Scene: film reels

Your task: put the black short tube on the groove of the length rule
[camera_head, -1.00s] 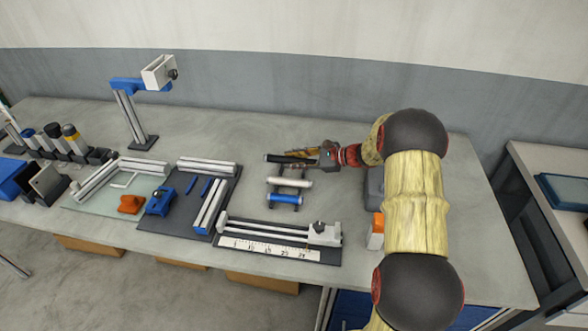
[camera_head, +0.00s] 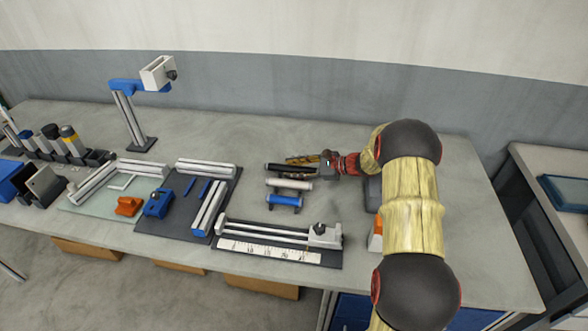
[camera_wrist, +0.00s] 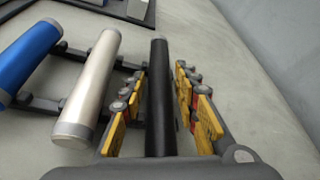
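The black tube (camera_wrist: 160,105) lies lengthwise between the fingers of my gripper (camera_wrist: 160,85) in the wrist view. Narrow gaps show between the tube and the yellow finger pads, so the gripper looks open around it. In the head view the black tube (camera_head: 290,168) is at the rack's far end, partly covered by my gripper (camera_head: 303,160). The length rule (camera_head: 270,250) lies nearer the front, with a white scale strip, a long metal groove and a grey block at its right end. The groove (camera_head: 262,235) looks empty.
A silver tube (camera_head: 288,185) and a blue tube (camera_head: 284,201) lie on the dark rack, left of the black tube in the wrist view. A grey frame on a dark mat (camera_head: 170,232) is left of the rule. Open table lies behind the rack.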

